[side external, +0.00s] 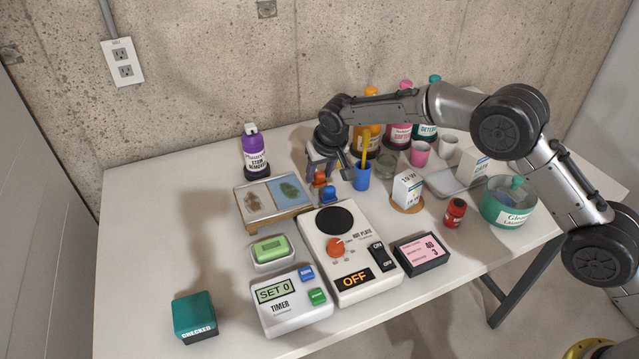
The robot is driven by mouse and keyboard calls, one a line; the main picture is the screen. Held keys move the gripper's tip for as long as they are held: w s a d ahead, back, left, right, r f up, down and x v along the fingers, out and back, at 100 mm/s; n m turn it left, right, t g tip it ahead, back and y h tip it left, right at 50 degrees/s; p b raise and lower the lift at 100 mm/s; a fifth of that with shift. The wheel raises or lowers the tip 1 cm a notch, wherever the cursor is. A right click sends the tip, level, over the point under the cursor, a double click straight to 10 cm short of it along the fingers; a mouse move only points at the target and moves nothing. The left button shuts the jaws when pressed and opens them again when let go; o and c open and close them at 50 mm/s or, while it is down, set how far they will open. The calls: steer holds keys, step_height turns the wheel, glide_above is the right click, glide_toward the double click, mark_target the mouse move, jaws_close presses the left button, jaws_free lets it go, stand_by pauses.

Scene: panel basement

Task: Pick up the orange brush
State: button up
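A small orange object (320,178), which looks like the orange brush, is near the middle of the table, just behind a similar blue one (328,194). Its upper part is hidden by my gripper. My gripper (323,172) points down right over the orange object, with its fingers close to it. The fingers are small and dark here, so I cannot tell whether they touch or grip it.
A blue cup (362,177) with a yellow-handled item (366,147) stands close right of my gripper. The stained swatch board (270,199) lies left, the hot plate (345,260) in front. Several bottles stand behind. The table's left part is mostly clear.

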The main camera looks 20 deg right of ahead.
jaws_close()
stand_by(0.3)
